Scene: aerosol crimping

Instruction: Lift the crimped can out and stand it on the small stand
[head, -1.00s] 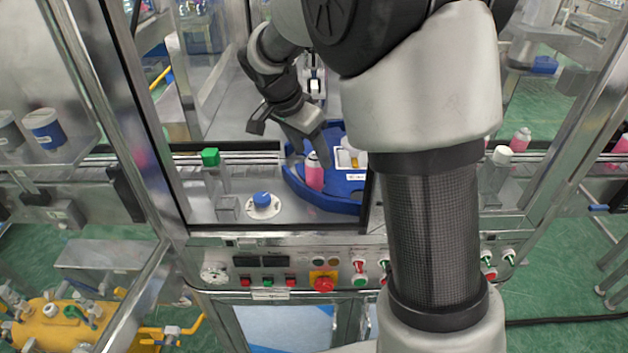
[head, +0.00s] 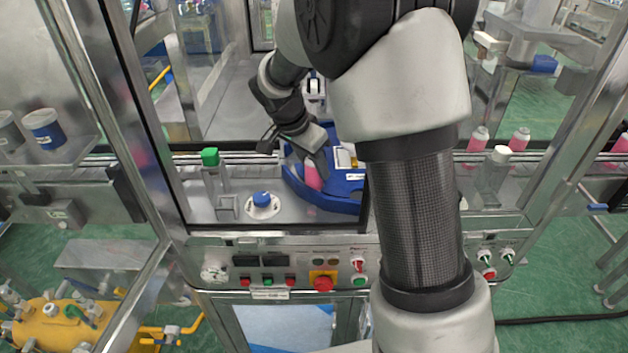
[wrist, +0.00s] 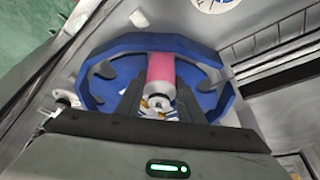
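The pink can (head: 312,177) stands in the blue curved fixture (head: 335,203) behind the machine's front opening. Its top is hidden by my gripper (head: 318,165) in the head view. In the wrist view the can (wrist: 161,68) shows between the two dark fingers of my gripper (wrist: 160,92), with its pale metal top towards me. The fingers flank the can with a narrow gap on each side and look open. I cannot tell for sure which item is the small stand; a white round base with a blue top (head: 262,201) is left of the fixture.
A green-topped clear post (head: 210,165) stands at the left of the opening. The front control panel (head: 300,270) has several buttons. A metal frame post (head: 150,130) borders the opening on the left. Pink cans (head: 478,139) stand farther right.

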